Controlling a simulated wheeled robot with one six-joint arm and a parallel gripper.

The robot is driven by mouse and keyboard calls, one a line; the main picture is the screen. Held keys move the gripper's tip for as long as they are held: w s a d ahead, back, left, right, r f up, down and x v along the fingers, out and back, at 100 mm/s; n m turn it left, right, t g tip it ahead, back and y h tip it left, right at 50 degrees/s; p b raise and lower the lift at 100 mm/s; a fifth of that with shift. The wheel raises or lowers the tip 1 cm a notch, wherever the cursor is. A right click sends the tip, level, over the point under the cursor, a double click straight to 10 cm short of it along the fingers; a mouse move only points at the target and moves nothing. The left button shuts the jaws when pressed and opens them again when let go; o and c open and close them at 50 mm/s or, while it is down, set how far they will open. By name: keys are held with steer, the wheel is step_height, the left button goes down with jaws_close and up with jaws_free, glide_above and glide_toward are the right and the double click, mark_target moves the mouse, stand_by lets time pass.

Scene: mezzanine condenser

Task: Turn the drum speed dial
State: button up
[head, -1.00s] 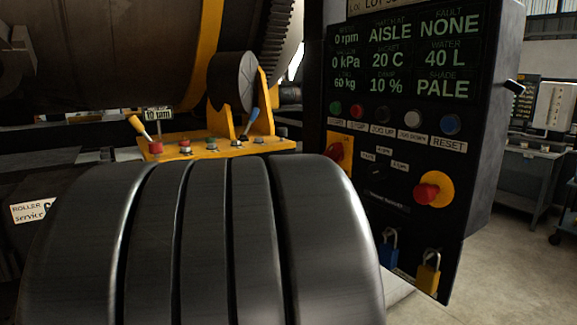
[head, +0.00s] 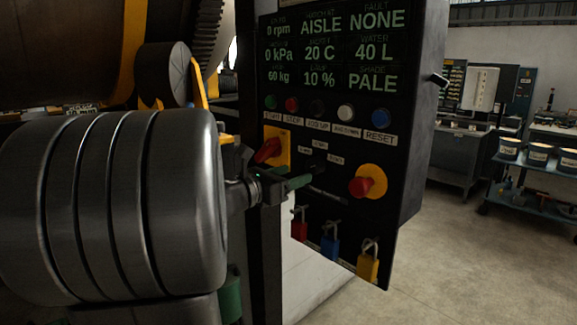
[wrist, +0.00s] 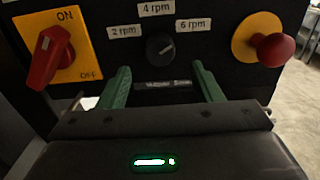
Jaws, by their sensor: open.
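The drum speed dial is a small round black knob (wrist: 159,48) on the dark panel, with labels for 2 rpm, 4 rpm and 6 rpm around it. A faint pale mark on it seems to lean to the upper right, toward 6 rpm. In the head view the dial (head: 318,162) is small and dark, partly lost in shadow. My gripper (wrist: 160,68) is open, with its green fingers spread to either side below the dial, empty and apart from it. In the head view my gripper (head: 308,184) is just in front of the panel, below the dial.
A red ON/OFF switch (wrist: 46,57) on a yellow plate is left of the dial, and a red emergency button (wrist: 274,50) is right. Above are several push buttons (head: 346,112). Red, blue and yellow padlocks (head: 331,246) hang below. Open floor (head: 450,260) lies to the right.

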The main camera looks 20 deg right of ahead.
mark_target(310, 168)
steer(key=p+x, duration=0.1)
steer(key=x, duration=0.5)
steer(key=shift+d, duration=0.15)
steer(key=c, duration=1)
